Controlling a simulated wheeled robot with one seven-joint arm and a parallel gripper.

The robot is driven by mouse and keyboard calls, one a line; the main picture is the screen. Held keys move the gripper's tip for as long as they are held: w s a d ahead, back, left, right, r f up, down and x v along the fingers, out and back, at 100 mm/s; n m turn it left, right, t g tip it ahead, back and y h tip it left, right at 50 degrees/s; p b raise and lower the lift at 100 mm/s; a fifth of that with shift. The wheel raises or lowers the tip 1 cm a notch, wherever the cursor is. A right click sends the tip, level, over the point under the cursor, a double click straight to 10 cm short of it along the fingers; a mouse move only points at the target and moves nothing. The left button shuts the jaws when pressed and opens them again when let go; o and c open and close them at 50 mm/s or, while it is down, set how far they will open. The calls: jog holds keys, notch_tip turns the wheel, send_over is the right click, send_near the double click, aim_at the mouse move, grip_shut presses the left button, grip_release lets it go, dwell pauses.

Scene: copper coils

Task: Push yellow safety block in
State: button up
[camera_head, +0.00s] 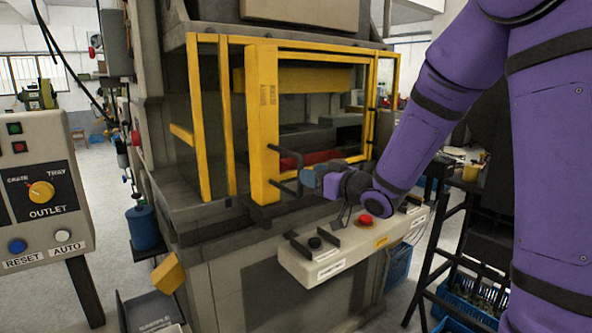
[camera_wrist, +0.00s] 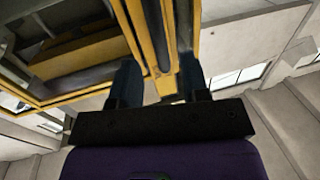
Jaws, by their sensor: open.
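A tall yellow block (camera_head: 263,115) with small dark lettering stands upright at the front of the press opening; the lettering is too small to read. A dark bar handle (camera_head: 277,184) sticks out near its lower end. My gripper (camera_head: 307,180) is open, close to the right of this handle; I cannot tell whether they touch. In the wrist view my gripper (camera_wrist: 159,66) shows two spread dark fingers, with a yellow upright (camera_wrist: 158,40) seen between and beyond them. Nothing is visibly held.
A yellow-framed guard (camera_head: 228,120) surrounds the press opening. A control bar with a red button (camera_head: 366,220) lies just below my gripper. An outlet panel (camera_head: 42,190) stands at left. A dark rack (camera_head: 440,250) is at right, and a tilted yellow box (camera_head: 169,273) is at lower left.

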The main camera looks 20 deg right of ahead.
send_over(295, 193)
dwell(0.4)
grip_shut()
